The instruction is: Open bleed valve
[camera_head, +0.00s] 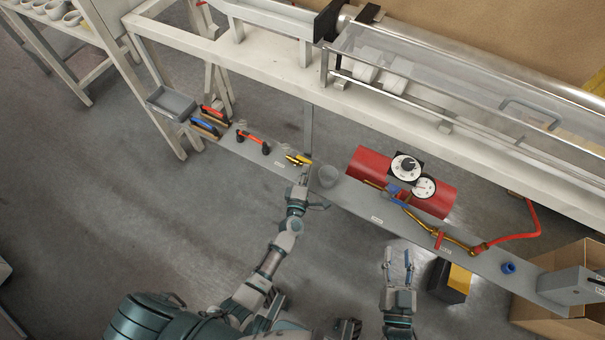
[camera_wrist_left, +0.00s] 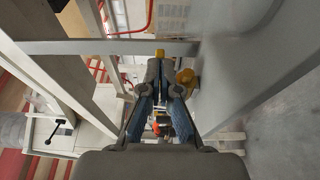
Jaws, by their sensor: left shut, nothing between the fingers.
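A red tank (camera_head: 362,166) with two round dials sits on the grey shelf. A brass pipe (camera_head: 424,224) runs along its front, with a blue handle (camera_head: 398,195) and a red handle (camera_head: 439,239) on it; I cannot tell which is the bleed valve. My left gripper (camera_head: 305,176) is shut and empty by the shelf edge, left of the tank and beside yellow brass pieces (camera_head: 298,159). In the left wrist view its fingertips (camera_wrist_left: 160,66) are together, close to a yellow part (camera_wrist_left: 186,78). My right gripper (camera_head: 398,258) is open and empty in front of the shelf, below the tank.
Red and blue handled tools (camera_head: 208,122) and a grey tray (camera_head: 171,103) lie further left. A red hose (camera_head: 520,237), a blue ring (camera_head: 508,267) and a cardboard box (camera_head: 535,318) are on the right.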

